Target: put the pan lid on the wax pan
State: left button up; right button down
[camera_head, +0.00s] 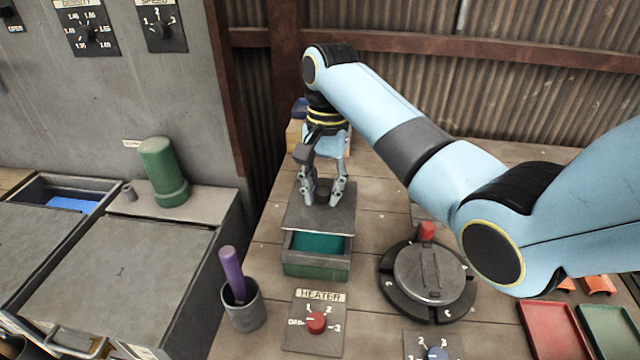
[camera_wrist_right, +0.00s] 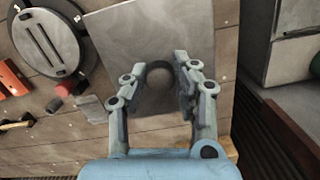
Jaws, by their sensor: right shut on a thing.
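The pan lid (camera_head: 297,216) is a flat grey plate with a dark round knob. My right gripper (camera_head: 323,192) is shut on that knob; in the wrist view its fingers (camera_wrist_right: 157,85) stand on either side of it, over the lid (camera_wrist_right: 135,28). The wax pan (camera_head: 316,270) is a green box with teal wax (camera_head: 318,244) inside. The lid looks level and hides the pan's far part, while the near part shows open. I cannot tell whether the lid touches the pan or hangs above it. My left gripper is out of view.
A heater panel (camera_head: 333,336) with a red dial and a grey cup (camera_head: 244,314) holding a purple stick stand in front. A round metal-lidded device (camera_head: 430,272) is to the right, with red (camera_head: 550,338) and green trays beyond. A grey cabinet (camera_head: 130,275) is left.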

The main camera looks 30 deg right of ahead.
aim_at(321, 207)
jog(key=shift+w+a+f, duration=0.1)
jog(key=shift+w+f, duration=0.05)
jog(key=shift+f, duration=0.75)
jog(key=shift+w+f, duration=0.3)
jog(key=shift+f, duration=0.25)
notch_tip(321, 207, down, 2)
jog(key=shift+s, duration=0.1)
jog(key=shift+f, duration=0.1)
jog(key=shift+f+b, duration=0.15)
jog(key=shift+b, duration=0.15)
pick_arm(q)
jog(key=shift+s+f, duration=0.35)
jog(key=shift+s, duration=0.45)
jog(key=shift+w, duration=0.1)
